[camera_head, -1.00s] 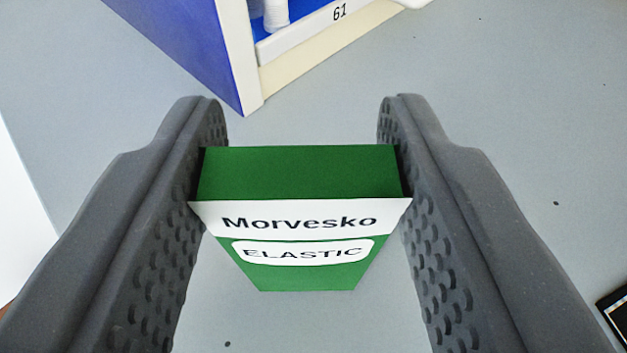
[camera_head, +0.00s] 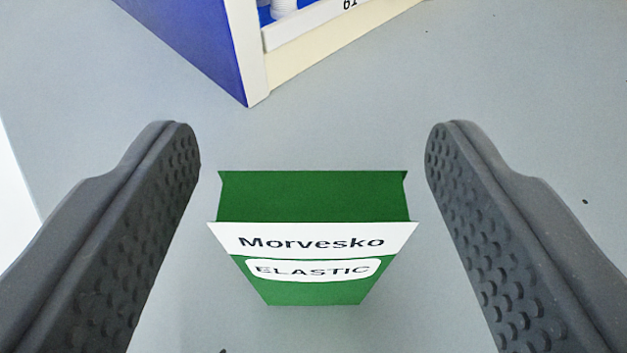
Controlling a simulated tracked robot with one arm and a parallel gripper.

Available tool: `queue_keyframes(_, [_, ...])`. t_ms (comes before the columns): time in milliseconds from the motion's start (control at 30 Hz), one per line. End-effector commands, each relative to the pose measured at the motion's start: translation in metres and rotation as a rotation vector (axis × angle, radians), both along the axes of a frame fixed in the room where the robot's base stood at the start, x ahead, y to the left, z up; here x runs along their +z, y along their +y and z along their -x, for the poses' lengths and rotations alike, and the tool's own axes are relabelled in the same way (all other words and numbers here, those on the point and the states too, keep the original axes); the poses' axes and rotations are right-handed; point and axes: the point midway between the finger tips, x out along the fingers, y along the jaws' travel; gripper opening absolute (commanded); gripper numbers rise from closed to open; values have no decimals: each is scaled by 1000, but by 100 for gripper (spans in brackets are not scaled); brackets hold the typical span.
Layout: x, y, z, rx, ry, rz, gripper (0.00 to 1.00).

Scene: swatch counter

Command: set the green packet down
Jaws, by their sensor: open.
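The green packet (camera_head: 312,292) stands upright on the grey counter (camera_head: 330,135). Its front has a white band reading "Morvesko" and a white label reading "ELASTIC". My gripper (camera_head: 313,145) is open, with one dark finger to the left of the packet and one to the right. A clear gap shows between each finger and the packet, so neither touches it.
A blue and cream cabinet (camera_head: 200,40) stands at the top, beyond the packet, with a white item (camera_head: 284,8) inside and a partly cut-off number on its edge. The counter is bare to the right. The counter's left edge shows at far left.

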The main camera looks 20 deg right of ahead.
Motion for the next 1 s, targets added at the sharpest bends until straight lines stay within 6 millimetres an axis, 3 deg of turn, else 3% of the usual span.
queue_keyframes(700, [29, 38, 81, 1, -1, 1, 61])
queue_keyframes(1000, [34, 47, 100, 0, 2, -1, 61])
